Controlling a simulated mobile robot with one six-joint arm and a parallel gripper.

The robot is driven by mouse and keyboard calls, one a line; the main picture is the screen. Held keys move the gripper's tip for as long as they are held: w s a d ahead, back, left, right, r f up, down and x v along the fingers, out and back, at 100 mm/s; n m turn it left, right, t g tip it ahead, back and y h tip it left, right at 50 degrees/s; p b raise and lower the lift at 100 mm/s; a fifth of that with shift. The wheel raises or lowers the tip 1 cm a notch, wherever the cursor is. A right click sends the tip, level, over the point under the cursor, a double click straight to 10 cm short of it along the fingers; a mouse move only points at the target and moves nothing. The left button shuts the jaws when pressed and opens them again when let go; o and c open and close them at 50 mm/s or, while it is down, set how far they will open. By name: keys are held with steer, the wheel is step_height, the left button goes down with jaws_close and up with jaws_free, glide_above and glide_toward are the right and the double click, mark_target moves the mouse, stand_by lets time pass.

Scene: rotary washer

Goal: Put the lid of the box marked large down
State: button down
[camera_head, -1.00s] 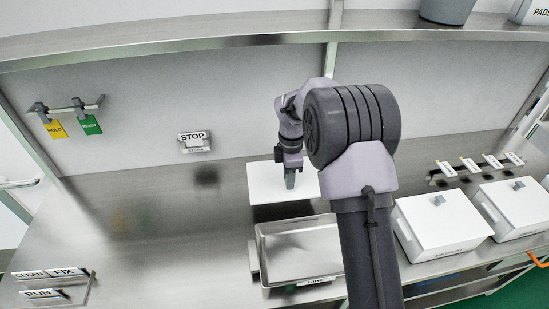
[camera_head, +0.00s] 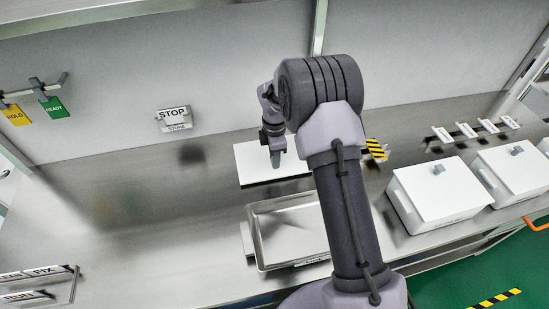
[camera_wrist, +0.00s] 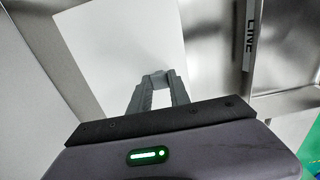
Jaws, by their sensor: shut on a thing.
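A flat white lid (camera_head: 252,168) is held by its small grey knob in my gripper (camera_head: 275,158), above the steel counter behind the metal tray. In the wrist view my gripper (camera_wrist: 157,82) is shut on the knob, with the white lid (camera_wrist: 115,45) spread beyond the fingers. On the right stand white lidded boxes (camera_head: 438,195) with grey knobs. Their front labels are too small or hidden to read, so I cannot tell which is marked large. No open box shows; my arm hides part of the counter.
A striped yellow-black piece (camera_head: 375,148) shows beside my arm. Small tags (camera_head: 465,130) stand behind the boxes. The counter's left side is mostly clear.

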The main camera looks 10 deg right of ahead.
steer(key=shift+f, duration=0.15)
steer(key=c, duration=1.2)
jaws_free()
steer(key=s+a+r+m+t+p, duration=0.1)
steer(key=s+r+m+p, duration=0.15)
steer(key=r, duration=0.95)
steer(key=s+r+m+t+p, duration=0.1)
steer(key=s+r+m, duration=0.2)
steer(key=r, duration=0.9)
steer(key=s+a+r+m+t+y, duration=0.1)
steer(key=s+r+m, duration=0.3)
steer(key=s+m, duration=0.4)
steer(key=s+a+r+m+t+y, duration=0.1)
steer(key=s+m, duration=0.8)
steer(key=s, duration=0.9)
step_height(320, 180, up, 3)
steer(key=shift+s+a+f+t, duration=0.15)
steer(key=shift+a+t, duration=0.3)
steer(key=shift+t, duration=0.45)
